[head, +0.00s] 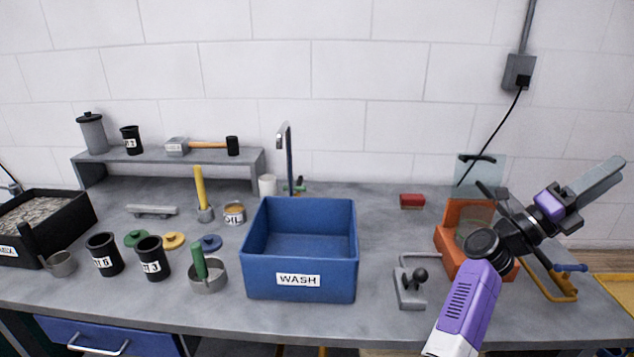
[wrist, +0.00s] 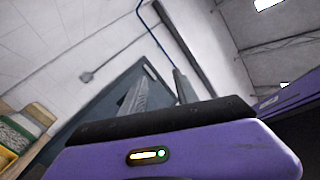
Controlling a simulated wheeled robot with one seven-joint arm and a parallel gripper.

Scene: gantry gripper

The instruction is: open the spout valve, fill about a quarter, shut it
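A thin grey spout (head: 289,160) stands behind the blue tub labelled WASH (head: 350,250), with its bent tip near the top. Small green and reddish parts (head: 300,187) sit at its foot; I cannot tell whether they are the valve or how it is set. No water stream shows. The tub's visible inside walls look dry, and its floor is mostly hidden. My gripper (head: 608,180) is far to the right of the spout, raised and pointing up and right. In the wrist view its two fingers (wrist: 158,92) are apart with nothing between them.
An orange machine with a clear guard (head: 455,240) stands behind my arm. A grey lever device (head: 410,285) stands right of the tub. Black cups (head: 104,255), lids and a green-handled pot (head: 208,278) crowd the left. A white cup (head: 267,185) is left of the spout.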

